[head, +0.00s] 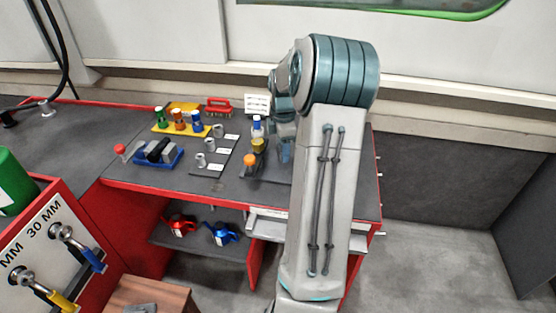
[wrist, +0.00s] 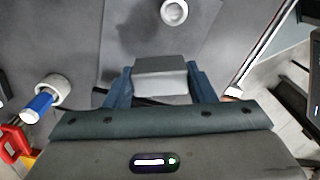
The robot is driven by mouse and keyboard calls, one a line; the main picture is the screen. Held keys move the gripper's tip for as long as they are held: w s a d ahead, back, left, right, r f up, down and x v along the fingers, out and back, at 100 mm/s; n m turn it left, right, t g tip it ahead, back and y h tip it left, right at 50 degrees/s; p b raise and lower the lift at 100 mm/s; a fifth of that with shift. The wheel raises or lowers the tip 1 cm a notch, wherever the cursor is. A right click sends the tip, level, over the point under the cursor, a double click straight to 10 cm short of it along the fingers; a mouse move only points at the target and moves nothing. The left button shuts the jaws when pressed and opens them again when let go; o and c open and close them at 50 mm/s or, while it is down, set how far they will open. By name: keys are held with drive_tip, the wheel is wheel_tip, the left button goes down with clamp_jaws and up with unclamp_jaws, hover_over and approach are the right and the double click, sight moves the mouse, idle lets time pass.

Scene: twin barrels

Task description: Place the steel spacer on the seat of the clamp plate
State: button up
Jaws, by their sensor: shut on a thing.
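My gripper (wrist: 160,88) is shut on a light grey block, which I take for the steel spacer (wrist: 160,68), with one blue finger on each side of it. In the wrist view it is over a dark grey surface, and I cannot tell whether it touches it. A pale round ring (wrist: 173,12) lies ahead at the top edge. I cannot tell for sure which part is the clamp plate or its seat. In the head view my arm hides most of my gripper (head: 285,152) and the spacer.
On the bench (head: 150,188) stand a blue-and-grey vise (head: 158,152), several grey cylinders on labelled cards, an orange knob (head: 249,160) and a yellow rack (head: 180,128). In the wrist view a blue cylinder with a white collar (wrist: 50,90) is left; the bench edge is right.

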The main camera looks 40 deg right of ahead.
sight(279, 168)
drive_tip(key=shift+w+a+f, duration=0.35)
drive_tip(key=shift+w+f, duration=0.1)
drive_tip(key=shift+w, duration=0.2)
drive_tip(key=shift+f+b, duration=0.3)
drive_tip(key=shift+f, duration=1.65)
drive_tip(key=shift+f, duration=0.1)
drive_tip(key=o, duration=1.3)
drive_tip(key=shift+o, duration=0.2)
